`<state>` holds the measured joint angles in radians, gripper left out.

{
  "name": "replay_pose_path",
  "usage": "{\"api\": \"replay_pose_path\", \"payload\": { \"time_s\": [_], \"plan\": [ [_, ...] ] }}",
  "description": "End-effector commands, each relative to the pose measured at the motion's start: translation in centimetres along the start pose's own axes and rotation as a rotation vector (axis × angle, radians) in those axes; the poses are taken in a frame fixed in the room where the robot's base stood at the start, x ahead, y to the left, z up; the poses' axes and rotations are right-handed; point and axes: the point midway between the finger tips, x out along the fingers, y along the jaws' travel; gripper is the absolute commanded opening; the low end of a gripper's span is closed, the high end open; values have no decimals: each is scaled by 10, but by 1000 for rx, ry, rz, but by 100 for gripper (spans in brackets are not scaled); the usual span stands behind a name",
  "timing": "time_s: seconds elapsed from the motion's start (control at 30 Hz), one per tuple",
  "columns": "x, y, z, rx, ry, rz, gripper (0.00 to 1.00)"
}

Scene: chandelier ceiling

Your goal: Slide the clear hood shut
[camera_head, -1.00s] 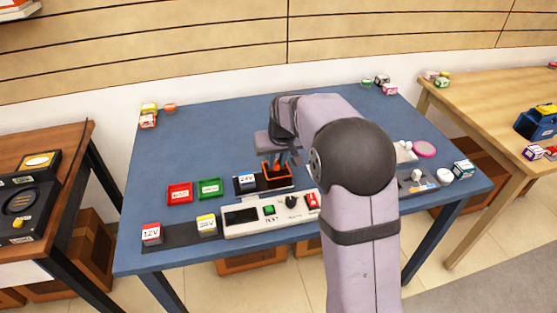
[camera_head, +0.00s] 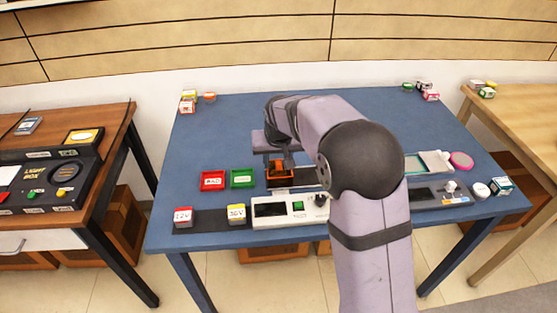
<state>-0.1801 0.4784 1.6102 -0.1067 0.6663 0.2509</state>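An orange-framed hood (camera_head: 281,181) sits on a dark base towards the front middle of the blue table. Its see-through part is hard to make out at this size. The 24V block seen on this base earlier is not distinguishable now. The bare right part of the base (camera_head: 306,177) shows beside the hood. My gripper (camera_head: 279,161) points down right at the top of the hood. My wrist covers part of the view, and I cannot tell whether the fingers are closed on the hood.
Red (camera_head: 213,181) and green (camera_head: 243,178) trays lie left of the hood. In front stand a 12V block (camera_head: 183,217), another labelled block (camera_head: 236,213) and a pale tester (camera_head: 271,209) with a knob. Small items stand at the right. The table's back middle is clear.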

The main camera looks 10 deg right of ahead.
Motion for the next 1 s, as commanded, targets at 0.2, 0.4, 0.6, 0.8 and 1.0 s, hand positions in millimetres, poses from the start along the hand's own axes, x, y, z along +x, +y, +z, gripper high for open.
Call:
{"api": "replay_pose_path", "payload": {
  "time_s": [0.2, 0.4, 0.6, 0.8, 1.0],
  "plan": [
    [-2, 1, 0, 0, -1, 2, 34],
    [-20, 1, 0, 0, 1, 2, 34],
    [-48, 1, 0, -1, 2, 1, 34],
    [-68, 0, 0, -1, 2, 0, 34],
    [-74, 0, 0, 0, 0, 0, 34]
  ]
}}
